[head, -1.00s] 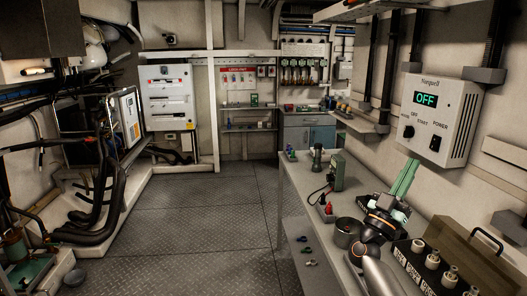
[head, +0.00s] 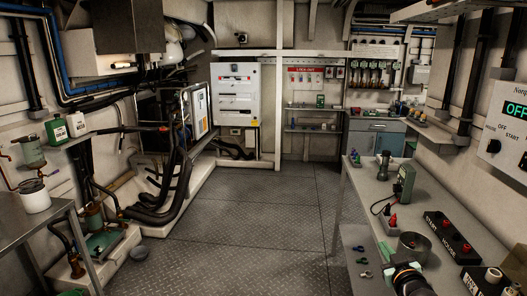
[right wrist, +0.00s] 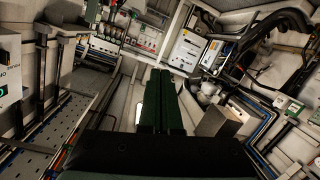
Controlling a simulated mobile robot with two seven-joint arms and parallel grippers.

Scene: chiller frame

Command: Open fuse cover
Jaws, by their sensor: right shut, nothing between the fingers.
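No part is clearly marked as the fuse cover, so I cannot tell which one it is. A white wall cabinet (head: 236,96) with several horizontal slots is at the back, and it also shows in the right wrist view (right wrist: 187,50). A black box with red-topped parts (head: 447,238) and another with a white, fuse-like part (head: 493,276) are on the right bench. My right gripper's dark green fingers (right wrist: 160,74) are shut together and empty, touching nothing that I can see. I see no left gripper.
The right bench (head: 375,205) also holds a metal pot (head: 413,246), a green device (head: 404,184) and small red parts. A grey table (head: 35,232) stands at the left with a white container (head: 34,195).

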